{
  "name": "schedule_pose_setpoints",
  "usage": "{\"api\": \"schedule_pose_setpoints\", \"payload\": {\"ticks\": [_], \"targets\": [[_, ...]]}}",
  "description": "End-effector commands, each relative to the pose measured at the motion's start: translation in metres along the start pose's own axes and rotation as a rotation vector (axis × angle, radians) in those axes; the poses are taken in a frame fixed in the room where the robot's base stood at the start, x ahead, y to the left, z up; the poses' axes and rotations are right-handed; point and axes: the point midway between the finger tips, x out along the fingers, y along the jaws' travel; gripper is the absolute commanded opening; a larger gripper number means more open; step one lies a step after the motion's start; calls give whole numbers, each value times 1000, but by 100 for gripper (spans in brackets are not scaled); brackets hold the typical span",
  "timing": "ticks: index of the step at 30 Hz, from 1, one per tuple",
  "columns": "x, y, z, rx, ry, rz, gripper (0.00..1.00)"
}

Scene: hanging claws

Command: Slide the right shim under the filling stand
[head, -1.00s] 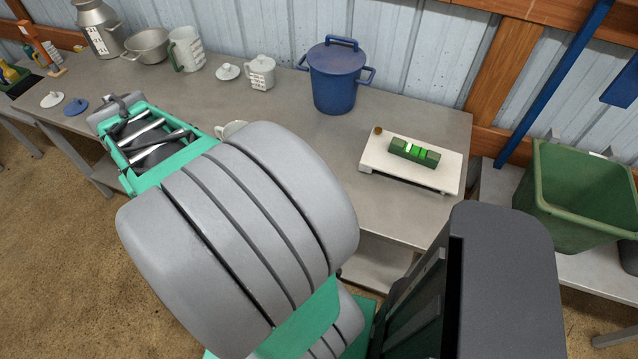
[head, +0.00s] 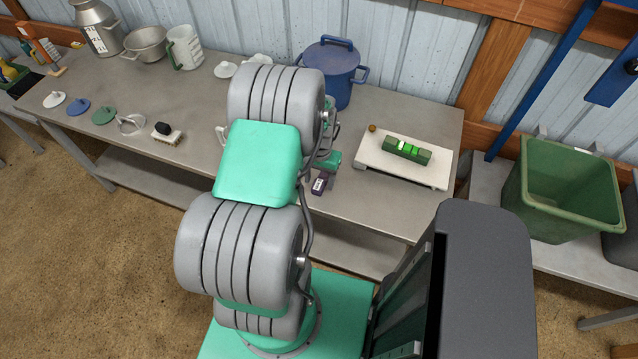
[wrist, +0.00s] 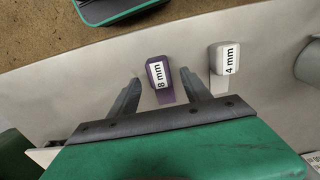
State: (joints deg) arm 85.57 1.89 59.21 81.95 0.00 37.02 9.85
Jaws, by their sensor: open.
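The filling stand (head: 378,158) is a white board on the right end of the bench, with a green spirit level (head: 406,150) on top. A purple shim marked 8 mm (wrist: 158,71) lies on the bench, and it also shows beside my arm in the head view (head: 320,184). A white shim marked 4 mm (wrist: 224,58) lies to its right in the wrist view. My gripper (wrist: 161,77) is open, its fingers on either side of the purple shim, with gaps showing.
A blue lidded pot (head: 332,70) stands behind my gripper. A small brown knob (head: 372,128) sits at the stand's back left corner. Several lids and a brush (head: 166,133) lie to the left. A green bin (head: 562,190) stands at the right. Bench in front of the stand is clear.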

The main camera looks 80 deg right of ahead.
Motion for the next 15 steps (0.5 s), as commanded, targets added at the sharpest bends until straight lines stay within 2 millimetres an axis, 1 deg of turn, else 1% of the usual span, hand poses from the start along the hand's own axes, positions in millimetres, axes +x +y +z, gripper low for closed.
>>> {"api": "schedule_pose_setpoints", "payload": {"ticks": [3, 8, 15], "targets": [[6, 0, -1, -1, 2, 0, 56], [7, 0, 0, -1, 2, 0, 56], [6, 0, 0, -1, 1, 0, 37]]}}
